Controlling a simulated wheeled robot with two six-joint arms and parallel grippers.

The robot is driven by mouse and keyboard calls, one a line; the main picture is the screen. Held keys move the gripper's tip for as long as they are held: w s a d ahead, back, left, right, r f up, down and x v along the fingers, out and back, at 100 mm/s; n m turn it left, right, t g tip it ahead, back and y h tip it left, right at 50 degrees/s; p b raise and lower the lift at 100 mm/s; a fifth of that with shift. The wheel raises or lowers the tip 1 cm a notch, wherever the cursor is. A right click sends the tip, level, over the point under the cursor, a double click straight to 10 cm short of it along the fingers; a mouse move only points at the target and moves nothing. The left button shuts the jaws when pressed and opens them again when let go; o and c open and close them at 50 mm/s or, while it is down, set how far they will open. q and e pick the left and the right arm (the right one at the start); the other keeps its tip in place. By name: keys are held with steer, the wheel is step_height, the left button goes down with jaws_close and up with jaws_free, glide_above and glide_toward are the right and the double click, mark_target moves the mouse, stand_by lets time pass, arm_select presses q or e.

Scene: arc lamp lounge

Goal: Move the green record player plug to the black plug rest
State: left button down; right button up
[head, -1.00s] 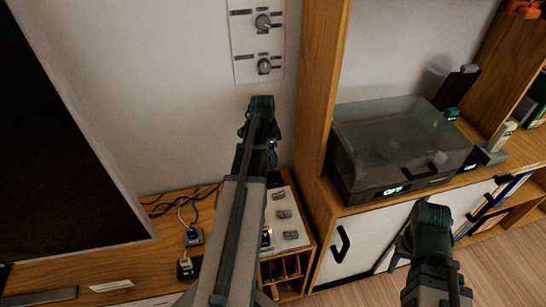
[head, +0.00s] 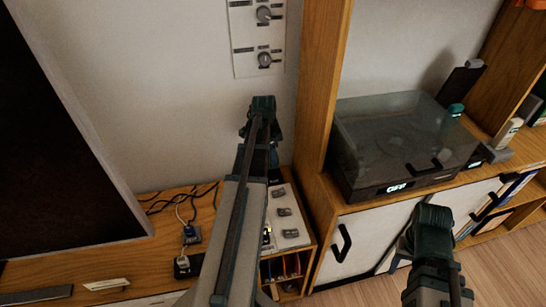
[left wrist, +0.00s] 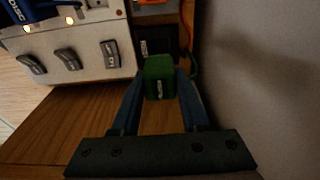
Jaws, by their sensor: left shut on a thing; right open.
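The green plug (left wrist: 160,80) is between the blue fingers of my left gripper (left wrist: 160,92) in the left wrist view, with a green cable (left wrist: 190,45) running beside it. A dark block with a small white label (left wrist: 155,42) lies just beyond the plug; it may be the black plug rest, partly hidden by the plug, and I cannot tell if they touch. In the head view my left arm hides the plug. My right gripper (head: 432,225) is over the floor in front of the cabinet, empty, its fingers mostly hidden.
A white panel with grey switches (left wrist: 88,58) is left of the plug in the left wrist view; a wall (left wrist: 255,80) is close on the right. In the head view a record player (head: 405,145) stands on the right cabinet, and cables (head: 185,203) lie on the left shelf.

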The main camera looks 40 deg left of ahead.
arm_select(q)
steer(key=shift+f+b, duration=1.35)
steer(key=shift+f, duration=0.3)
steer(key=shift+f+b, duration=1.6)
steer(key=shift+f, duration=0.05)
steer(key=shift+c, duration=1.7)
jaws_free()
steer(key=shift+r, duration=0.1)
steer(key=r+p, duration=0.4)
steer(key=s+r+p, duration=0.1)
steer(key=r+p, duration=0.4)
steer(key=a+r+p, duration=0.1)
steer(key=r+p, duration=0.3)
steer(key=p, duration=0.1)
steer(key=shift+s+r, duration=0.15)
steer(key=shift+r, duration=0.25)
steer(key=shift+s+f, duration=0.1)
steer(key=shift+f, duration=0.05)
